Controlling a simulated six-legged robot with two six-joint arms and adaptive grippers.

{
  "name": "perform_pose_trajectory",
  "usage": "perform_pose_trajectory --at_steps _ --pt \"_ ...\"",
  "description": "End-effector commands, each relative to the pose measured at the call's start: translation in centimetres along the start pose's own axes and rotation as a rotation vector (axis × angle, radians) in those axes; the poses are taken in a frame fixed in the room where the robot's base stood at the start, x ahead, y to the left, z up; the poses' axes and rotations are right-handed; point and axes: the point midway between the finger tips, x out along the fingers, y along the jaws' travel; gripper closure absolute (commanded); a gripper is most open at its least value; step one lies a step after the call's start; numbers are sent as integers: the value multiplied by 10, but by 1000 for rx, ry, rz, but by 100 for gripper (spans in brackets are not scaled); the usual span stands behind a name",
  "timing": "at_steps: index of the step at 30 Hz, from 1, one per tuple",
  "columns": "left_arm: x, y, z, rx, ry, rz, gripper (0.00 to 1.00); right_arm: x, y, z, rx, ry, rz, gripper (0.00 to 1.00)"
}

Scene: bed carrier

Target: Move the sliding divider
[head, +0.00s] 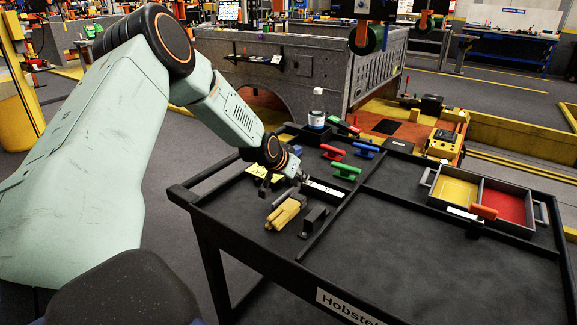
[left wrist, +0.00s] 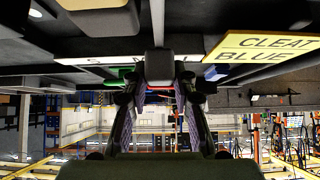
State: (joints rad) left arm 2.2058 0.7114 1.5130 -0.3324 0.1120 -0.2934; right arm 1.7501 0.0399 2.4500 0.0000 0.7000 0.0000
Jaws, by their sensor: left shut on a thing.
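My left gripper (head: 299,178) reaches down over the left part of the black cart top. In the left wrist view my left gripper (left wrist: 162,95) is shut on a dark grey block (left wrist: 159,66), which sits between its fingertips; it looks like the handle of the sliding divider. A thin black bar (head: 331,222), probably the divider, runs across the cart top just right of the gripper. A white strip (head: 324,188) lies beside the fingertips. My right gripper is in neither view.
A two-part tray (head: 440,205) stands at right. The front middle of the cart top (head: 410,255) is bare.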

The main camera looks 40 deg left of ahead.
Motion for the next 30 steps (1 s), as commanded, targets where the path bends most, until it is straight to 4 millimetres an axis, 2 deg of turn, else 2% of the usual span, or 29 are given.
perform_pose_trajectory --at_steps 1,6,17,18,25,30 --pt "-2 8 -1 4 -7 2 100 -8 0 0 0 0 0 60" --pt "-1 22 0 2 -4 2 100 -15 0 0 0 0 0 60" --pt "0 24 2 -1 -3 1 100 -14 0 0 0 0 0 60" --pt "0 24 2 -1 -3 1 72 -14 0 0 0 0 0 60" --pt "0 24 1 0 -2 0 52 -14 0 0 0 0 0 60" --pt "0 24 1 0 -1 0 51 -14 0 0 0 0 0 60"
